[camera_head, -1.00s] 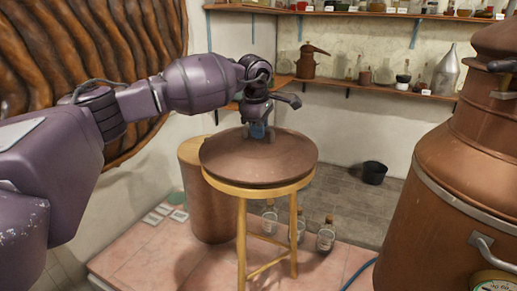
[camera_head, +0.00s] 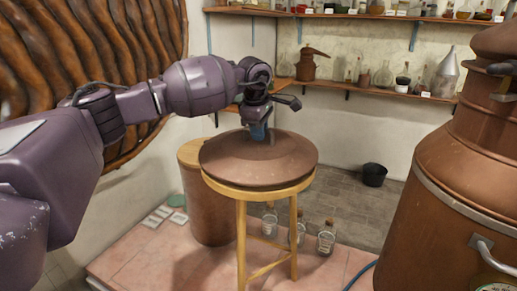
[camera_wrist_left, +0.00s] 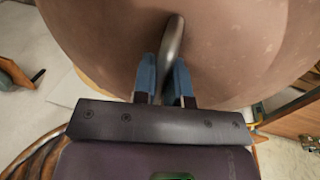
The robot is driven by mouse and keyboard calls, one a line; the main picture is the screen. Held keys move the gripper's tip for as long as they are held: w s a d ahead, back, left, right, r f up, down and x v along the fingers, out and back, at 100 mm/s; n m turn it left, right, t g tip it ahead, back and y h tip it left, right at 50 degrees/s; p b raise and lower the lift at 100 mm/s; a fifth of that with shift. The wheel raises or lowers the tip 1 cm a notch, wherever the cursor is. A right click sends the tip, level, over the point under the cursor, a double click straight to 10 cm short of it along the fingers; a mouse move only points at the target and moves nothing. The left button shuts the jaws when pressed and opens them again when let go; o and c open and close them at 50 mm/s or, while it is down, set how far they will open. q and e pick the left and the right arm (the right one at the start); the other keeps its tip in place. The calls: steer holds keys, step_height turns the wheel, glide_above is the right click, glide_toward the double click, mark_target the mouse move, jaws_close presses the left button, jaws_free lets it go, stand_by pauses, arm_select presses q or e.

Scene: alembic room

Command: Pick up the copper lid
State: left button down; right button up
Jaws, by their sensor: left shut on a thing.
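The copper lid (camera_head: 285,158) is a wide, round, brown-copper disc with a low dome. In the head view it lies on a round wooden stool (camera_head: 242,192). In the left wrist view the lid (camera_wrist_left: 100,40) fills most of the picture, and its grey metal handle (camera_wrist_left: 173,38) stands up from it. My left gripper (camera_head: 258,134) reaches down to the lid's middle from above. Its blue fingertips (camera_wrist_left: 165,80) sit on either side of the handle and are shut on it. In the head view the fingers partly hide the handle. My right gripper is not in view.
A large copper still (camera_head: 440,200) stands close at the right. A copper drum with a wooden top (camera_head: 205,215) stands behind the stool at its left. Corked glass bottles (camera_head: 326,238) stand on the floor behind the stool. A black bucket (camera_head: 374,174) stands farther back. Shelves line the back wall.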

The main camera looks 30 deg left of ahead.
arm_select(q)
steer(key=shift+r, duration=0.15)
step_height(320, 180, up, 20)
steer(key=b, duration=0.1)
steer(key=shift+b, duration=0.4)
steer(key=c, duration=1.8)
jaws_free()
steer(key=shift+c, duration=0.2)
jaws_close()
